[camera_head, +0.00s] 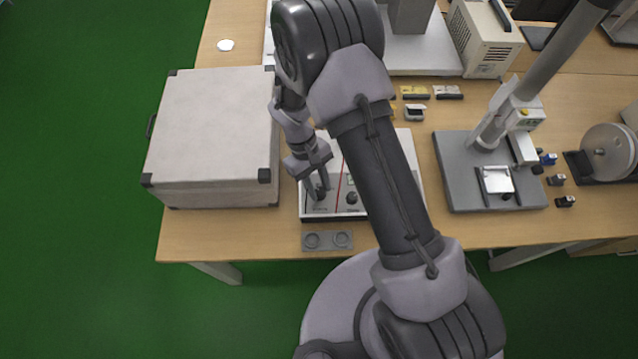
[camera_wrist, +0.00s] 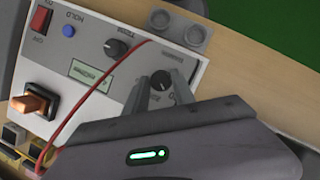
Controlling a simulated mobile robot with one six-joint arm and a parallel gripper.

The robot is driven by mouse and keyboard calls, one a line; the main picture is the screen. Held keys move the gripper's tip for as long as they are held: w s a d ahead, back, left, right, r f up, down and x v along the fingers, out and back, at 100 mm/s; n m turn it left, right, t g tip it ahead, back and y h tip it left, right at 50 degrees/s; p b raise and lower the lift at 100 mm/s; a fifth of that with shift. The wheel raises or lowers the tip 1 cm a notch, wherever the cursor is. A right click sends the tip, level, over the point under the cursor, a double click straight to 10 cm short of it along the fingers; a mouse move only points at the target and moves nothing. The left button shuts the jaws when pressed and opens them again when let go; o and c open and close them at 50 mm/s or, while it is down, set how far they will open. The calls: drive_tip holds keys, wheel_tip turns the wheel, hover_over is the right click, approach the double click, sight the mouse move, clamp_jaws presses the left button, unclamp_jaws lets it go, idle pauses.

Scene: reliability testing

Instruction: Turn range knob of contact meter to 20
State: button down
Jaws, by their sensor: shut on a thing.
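The contact meter (camera_head: 409,170) is a white box with a light panel on the table, partly hidden behind my arm. In the wrist view its panel (camera_wrist: 62,58) shows a small display (camera_wrist: 90,72), a dark knob marked TRIM (camera_wrist: 116,47), a blue HOLD button (camera_wrist: 68,31) and a red switch (camera_wrist: 40,20). Another dark round knob (camera_wrist: 162,79), apparently the range knob, sits between the fingertips of my gripper (camera_wrist: 161,86). My gripper is shut on this knob; in the head view my gripper (camera_head: 321,190) is at the panel's front left. The knob's scale is mostly hidden.
A red cable (camera_wrist: 77,104) crosses the panel beside my gripper. A grey block with two round recesses (camera_head: 327,240) lies at the table's front edge. A large light case (camera_head: 212,135) stands close on the left; a grey stand (camera_head: 462,188) is on the right.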

drive_tip(key=shift+s+n, duration=0.1)
drive_tip(key=shift+n, duration=0.7)
drive_tip(key=shift+h, duration=0.3)
drive_tip(key=c, duration=1.1)
unclamp_jaws()
drive_tip(key=p+v, duration=0.1)
drive_tip(key=v, duration=0.4)
drive_tip(key=p+v, duration=0.2)
drive_tip(key=v, duration=0.4)
drive_tip(key=p+v, duration=0.1)
drive_tip(key=v, duration=0.5)
drive_tip(key=shift+s+r+p, duration=0.3)
drive_tip(key=shift+r, duration=0.05)
